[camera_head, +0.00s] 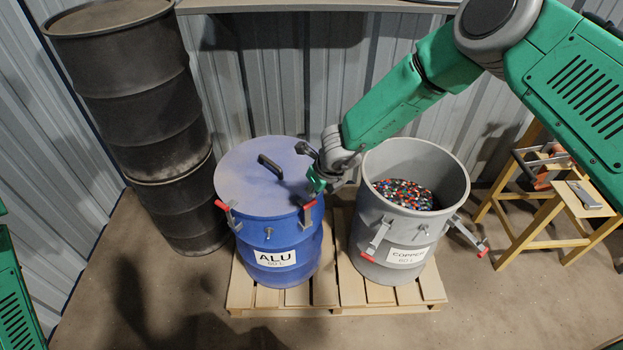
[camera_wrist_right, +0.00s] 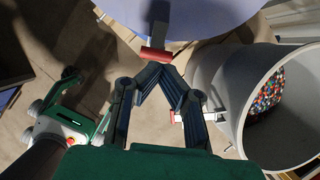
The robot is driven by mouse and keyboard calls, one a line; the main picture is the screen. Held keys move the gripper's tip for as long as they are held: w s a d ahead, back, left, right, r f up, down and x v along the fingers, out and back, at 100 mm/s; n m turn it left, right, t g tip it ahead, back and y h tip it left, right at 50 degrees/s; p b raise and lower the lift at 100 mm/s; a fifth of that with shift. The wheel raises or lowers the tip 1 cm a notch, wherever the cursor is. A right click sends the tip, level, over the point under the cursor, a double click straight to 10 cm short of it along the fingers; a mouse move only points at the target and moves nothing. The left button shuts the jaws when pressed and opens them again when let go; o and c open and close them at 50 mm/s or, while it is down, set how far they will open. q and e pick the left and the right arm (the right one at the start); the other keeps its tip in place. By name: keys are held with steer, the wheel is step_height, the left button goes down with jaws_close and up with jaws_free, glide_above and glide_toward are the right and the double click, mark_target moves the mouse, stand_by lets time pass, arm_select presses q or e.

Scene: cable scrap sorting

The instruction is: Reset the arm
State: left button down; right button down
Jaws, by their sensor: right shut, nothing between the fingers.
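My right arm (camera_head: 395,105) reaches in from the upper right and hangs over the gap between a blue drum (camera_head: 272,230) labelled ALU and a grey drum (camera_head: 365,235) labelled COPPER. My right gripper (camera_wrist_right: 161,68) is shut and empty, its fingertips meeting in the wrist view close to the red-tipped latch (camera_wrist_right: 156,53) on the blue drum. I cannot tell whether they touch it. In the head view the gripper is small and partly hidden near the blue drum's right rim. Only green parts of my left arm (camera_head: 17,300) show at the left edge; its gripper is out of view.
The blue drum has a lid with a black handle (camera_head: 270,166). The grey drum is open and holds multicoloured granules (camera_head: 407,193). Both stand on a wooden pallet (camera_head: 333,300). Stacked black drums (camera_head: 135,90) stand left; a wooden stand (camera_head: 550,195) is right. The front floor is clear.

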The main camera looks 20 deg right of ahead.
steer(key=r, duration=0.1)
steer(key=w+r, duration=0.1)
steer(key=shift+a+r, duration=0.3)
steer(key=shift+a, duration=0.1)
steer(key=s+d+f+n+h+b, duration=0.1)
steer(key=s+d+f+n, duration=0.15)
steer(key=s+n, duration=0.3)
steer(key=s+d+f+n+g+h+b, duration=0.1)
steer(key=s+f+n, duration=0.3)
steer(key=s, duration=0.3)
steer(key=s+d+f+n+h, duration=0.1)
steer(key=s+d+f+n, duration=0.1)
steer(key=s+f+n, duration=0.3)
steer(key=s+d+n+g+b, duration=0.1)
steer(key=s+d+n, duration=0.1)
steer(key=s+n, duration=0.7)
steer(key=s+d+r+n+g+y+b, duration=0.1)
steer(key=s+d+n, duration=0.2)
steer(key=s+n, duration=0.6)
steer(key=s, duration=0.4)
steer(key=shift+s+d+r+b, duration=0.3)
steer(key=shift+s+b, duration=0.05)
steer(key=shift+b, duration=0.05)
